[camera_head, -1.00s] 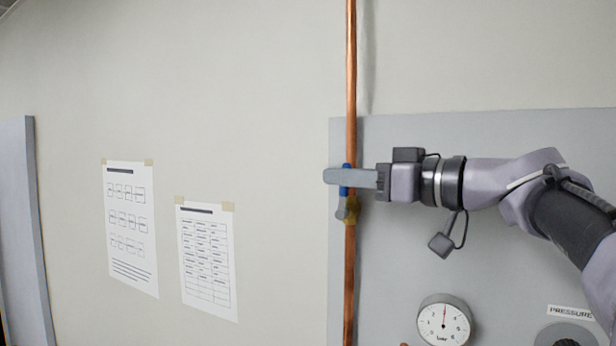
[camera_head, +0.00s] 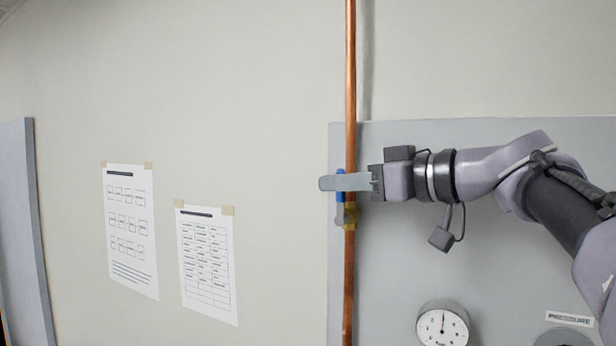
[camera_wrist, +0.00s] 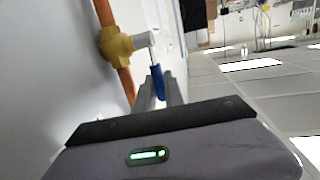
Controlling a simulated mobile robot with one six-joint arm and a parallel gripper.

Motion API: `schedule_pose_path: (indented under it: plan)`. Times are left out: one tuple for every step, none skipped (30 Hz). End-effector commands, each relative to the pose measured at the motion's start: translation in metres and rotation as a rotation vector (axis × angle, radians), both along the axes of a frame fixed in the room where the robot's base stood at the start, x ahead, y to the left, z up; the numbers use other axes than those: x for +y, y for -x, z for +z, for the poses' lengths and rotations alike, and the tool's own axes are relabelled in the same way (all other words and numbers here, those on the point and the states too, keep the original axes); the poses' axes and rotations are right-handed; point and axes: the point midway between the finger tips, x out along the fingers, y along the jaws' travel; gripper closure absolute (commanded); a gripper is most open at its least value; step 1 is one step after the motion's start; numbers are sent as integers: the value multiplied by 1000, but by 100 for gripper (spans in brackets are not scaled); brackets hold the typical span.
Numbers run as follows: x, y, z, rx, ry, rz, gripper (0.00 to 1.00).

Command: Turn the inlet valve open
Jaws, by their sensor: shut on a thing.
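The inlet valve has a brass body (camera_head: 350,216) on a vertical copper pipe (camera_head: 350,90). Its blue lever (camera_head: 340,190) points up, roughly along the pipe, in the head view. My gripper (camera_head: 328,183) reaches in from the right across the pipe and is shut on the blue lever. In the wrist view the brass body (camera_wrist: 117,45) is on the copper pipe (camera_wrist: 104,14), and the blue lever (camera_wrist: 157,82) lies between my fingers (camera_wrist: 158,95). My fingers hide part of the lever in the head view.
A grey panel (camera_head: 480,260) is behind my arm. It carries a round pressure gauge (camera_head: 442,326) and a label reading PRESSURE (camera_head: 569,318). Two taped sheets (camera_head: 131,230) (camera_head: 207,262) hang on the wall to the left. The wall between the sheets and the pipe is bare.

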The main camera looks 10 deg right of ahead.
Motion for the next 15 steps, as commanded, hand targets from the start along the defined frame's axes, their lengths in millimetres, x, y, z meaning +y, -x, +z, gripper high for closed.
schedule_pose_path:
  plan:
    - [0, 0, 3, 7, 11, -2, 100]
    - [0, -1, 2, 10, 15, -3, 100]
    - [0, -1, 1, 10, 15, -3, 100]
    - [0, 0, 1, 10, 15, -3, 100]
    - [0, 0, 1, 10, 15, -3, 100]
    - [0, 0, 1, 10, 15, -3, 100]
    - [0, 0, 1, 10, 15, -3, 100]
    - [0, 0, 1, 9, 14, -3, 100]
    - [0, 0, 1, 9, 14, -3, 83]
    - [0, 0, 1, 9, 14, -3, 77]
    - [0, 0, 1, 9, 14, -3, 71]
    - [0, 0, 1, 9, 14, -3, 65]
    - [0, 0, 1, 10, 15, -3, 65]
    - [0, 0, 1, 10, 15, -3, 65]
    - [0, 0, 1, 10, 15, -3, 65]
